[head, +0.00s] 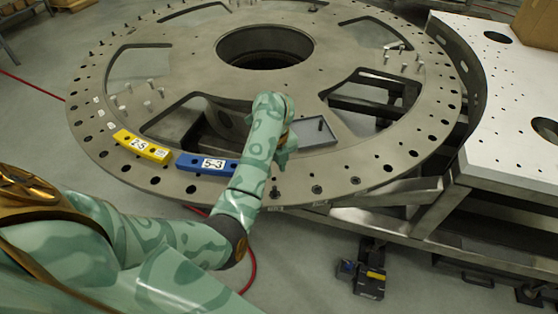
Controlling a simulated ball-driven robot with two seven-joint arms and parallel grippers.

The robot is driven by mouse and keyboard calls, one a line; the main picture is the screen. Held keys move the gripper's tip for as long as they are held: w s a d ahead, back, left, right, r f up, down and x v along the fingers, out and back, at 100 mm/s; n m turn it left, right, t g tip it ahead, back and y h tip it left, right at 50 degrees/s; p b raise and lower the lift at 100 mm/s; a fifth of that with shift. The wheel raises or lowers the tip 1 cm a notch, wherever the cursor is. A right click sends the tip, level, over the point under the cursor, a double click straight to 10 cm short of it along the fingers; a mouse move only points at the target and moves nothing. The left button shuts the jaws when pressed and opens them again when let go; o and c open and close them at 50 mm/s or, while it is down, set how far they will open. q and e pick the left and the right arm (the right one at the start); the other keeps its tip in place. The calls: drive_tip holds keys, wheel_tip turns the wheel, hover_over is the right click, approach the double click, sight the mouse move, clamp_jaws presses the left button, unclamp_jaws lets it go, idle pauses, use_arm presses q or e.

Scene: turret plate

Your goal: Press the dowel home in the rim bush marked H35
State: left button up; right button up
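The large round metal turret plate (395,160) fills the middle of the view, with holes all round its rim. Dark bushes sit in the near rim, one (317,189) right of the gripper and another (355,181) farther right. Small rim labels are unreadable, so I cannot tell which is H35. A small dark upright peg (320,125) stands in a grey tray (309,141). My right gripper is not in view.
A yellow block (143,146) marked 2-5 and a blue block (207,164) marked 5-3 lie along the near-left rim. Several upright pins stand at the plate's left and right. A pale perforated table (510,110) stands at right. Large openings cut through the plate.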

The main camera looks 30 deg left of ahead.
sight(275, 187)
use_arm(q)
drive_tip(key=shift+s+f+b, duration=0.2)
drive_tip(key=shift+f+b, duration=0.35)
drive_tip(key=shift+f, duration=0.15)
wheel_tip(275, 187, down, 7)
drive_tip(key=b, duration=0.5)
drive_tip(key=shift+w+r+b, duration=0.1)
drive_tip(key=shift+r+b, duration=0.1)
drive_tip(key=shift+b, duration=0.1)
drive_tip(key=shift+r, duration=0.1)
clamp_jaws()
